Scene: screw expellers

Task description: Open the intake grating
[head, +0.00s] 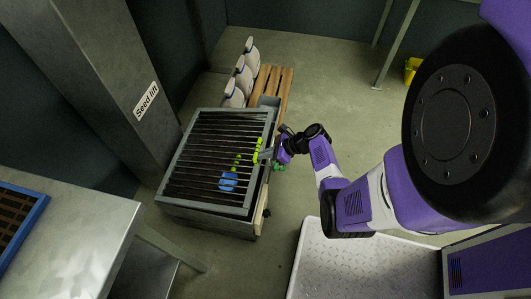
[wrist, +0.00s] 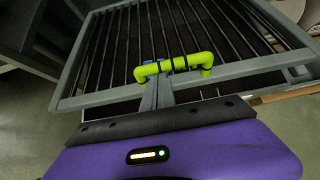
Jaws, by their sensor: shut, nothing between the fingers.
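The intake grating (head: 248,203) is a grey frame with dark parallel bars, lying over a box-like intake; I cannot tell whether its near edge is slightly raised. Its lime-green bar handle (head: 257,150) is on the right edge and shows large in the wrist view (wrist: 175,66). My gripper (head: 266,154) is at this handle, reaching in from the right. In the wrist view my gripper (wrist: 155,90) has its grey fingers together, and the handle crosses in front of their tips, which seem to be under it. The exact contact is hidden.
A blue object (head: 228,181) shows through the bars. A grey column labelled "Seed lift" (head: 130,90) stands left of the intake. A metal table (head: 80,235) is at the lower left.

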